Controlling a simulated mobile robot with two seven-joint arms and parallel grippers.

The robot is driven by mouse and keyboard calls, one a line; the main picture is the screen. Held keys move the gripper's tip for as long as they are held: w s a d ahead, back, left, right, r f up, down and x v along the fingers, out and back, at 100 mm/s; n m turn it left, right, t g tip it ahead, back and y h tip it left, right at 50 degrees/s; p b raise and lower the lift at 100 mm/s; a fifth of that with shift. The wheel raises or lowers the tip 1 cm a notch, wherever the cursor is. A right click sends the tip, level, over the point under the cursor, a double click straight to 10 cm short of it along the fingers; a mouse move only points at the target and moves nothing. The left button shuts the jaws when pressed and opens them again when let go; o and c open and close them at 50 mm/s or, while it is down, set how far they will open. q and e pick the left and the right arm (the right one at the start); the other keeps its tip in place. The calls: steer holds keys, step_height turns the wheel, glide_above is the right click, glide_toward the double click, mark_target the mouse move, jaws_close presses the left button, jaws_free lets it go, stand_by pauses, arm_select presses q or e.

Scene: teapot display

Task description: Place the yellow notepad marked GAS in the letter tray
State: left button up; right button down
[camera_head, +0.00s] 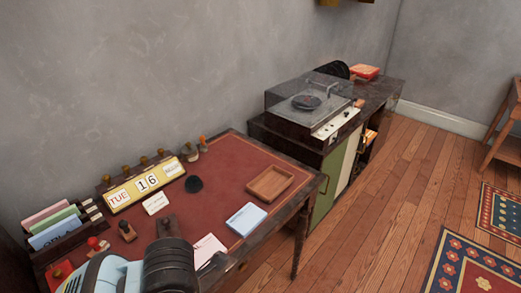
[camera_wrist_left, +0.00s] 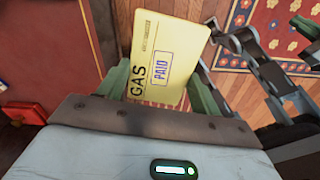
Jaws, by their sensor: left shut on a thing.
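In the left wrist view the yellow notepad (camera_wrist_left: 168,52) shows the words GAS and a blue PAID stamp. My left gripper (camera_wrist_left: 160,88) is shut on it, with green fingers at its two sides. The notepad is not clearly visible in the head view, where my pale blue and black arm fills the bottom left. The letter tray (camera_head: 257,193), a shallow brown wooden tray, lies empty on the red desk top near its right end. Grey jointed parts of mine stand at the right of the wrist view; their jaw state is unclear.
The desk (camera_head: 231,165) also bears a blue-edged pad (camera_head: 246,219), white paper (camera_head: 205,252), a yellow calendar (camera_head: 146,183), a dark round object (camera_head: 194,184), and a letter rack (camera_head: 55,226). A record player (camera_head: 307,103) stands on a cabinet behind.

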arm_select(q)
steer(key=r+m, duration=0.1)
steer(key=m, duration=0.1)
steer(key=a+r+m+p, duration=0.1)
steer(key=m, duration=0.1)
steer(key=w+a+r+m, duration=0.1)
steer(key=m, duration=0.1)
steer(key=w+a+r+m+p, duration=0.1)
steer(key=r+m, duration=0.4)
steer(key=m, duration=0.5)
steer(key=w+a+r+m+p, duration=0.1)
steer(key=a+r+m+p, duration=0.3)
steer(key=m, duration=0.5)
step_height(320, 180, up, 2)
steer(key=shift+w+a+m, duration=0.15)
steer(key=shift+a+m, duration=0.25)
steer(key=shift+a, duration=0.35)
arm_select(e)
steer(key=w+r+t, duration=0.1)
steer(key=w+r, duration=0.4)
steer(key=r, duration=0.3)
steer(key=shift+d+t, duration=0.3)
steer(key=shift+d, duration=0.05)
